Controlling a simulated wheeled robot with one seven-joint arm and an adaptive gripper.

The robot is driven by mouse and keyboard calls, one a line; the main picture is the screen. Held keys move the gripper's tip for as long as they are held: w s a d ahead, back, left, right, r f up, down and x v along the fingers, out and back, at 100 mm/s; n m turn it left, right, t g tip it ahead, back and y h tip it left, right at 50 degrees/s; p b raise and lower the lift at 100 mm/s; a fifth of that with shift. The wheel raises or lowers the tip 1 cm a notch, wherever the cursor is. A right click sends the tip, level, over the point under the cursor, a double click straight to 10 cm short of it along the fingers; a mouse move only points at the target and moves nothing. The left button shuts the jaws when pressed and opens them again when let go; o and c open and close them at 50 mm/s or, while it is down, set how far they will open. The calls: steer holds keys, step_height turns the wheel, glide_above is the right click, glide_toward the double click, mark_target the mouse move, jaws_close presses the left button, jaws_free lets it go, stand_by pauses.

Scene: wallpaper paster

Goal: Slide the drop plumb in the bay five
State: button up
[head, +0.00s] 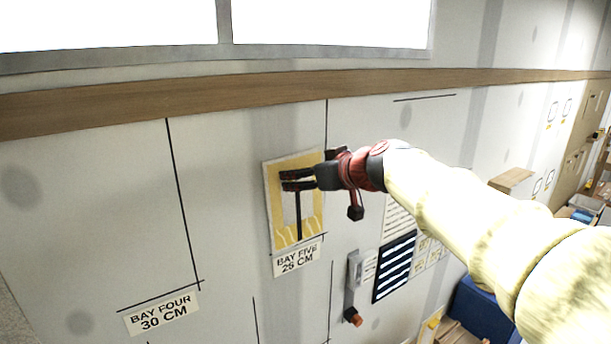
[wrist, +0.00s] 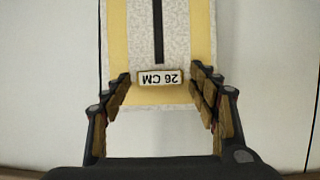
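The drop (head: 270,205) is a cream and yellow sheet flat on the wall, above the label reading BAY FIVE 25 CM (head: 298,259). In the wrist view the drop (wrist: 118,35) has yellow side bands, a speckled middle and a dark centre stripe. A tag reading 26 CM (wrist: 161,78), upside down there, sits near its end. My gripper (head: 290,181) is at the drop's upper part. In the wrist view my gripper (wrist: 160,72) is open, with fingers either side of the tag. Whether they touch the drop I cannot tell.
A wooden rail (head: 150,104) runs along the wall above. The bay four label (head: 160,313) and a black line (head: 182,200) are to the left. A grey tool with an orange end (head: 353,285) and a striped dark panel (head: 394,266) are to the lower right.

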steer(key=c, duration=1)
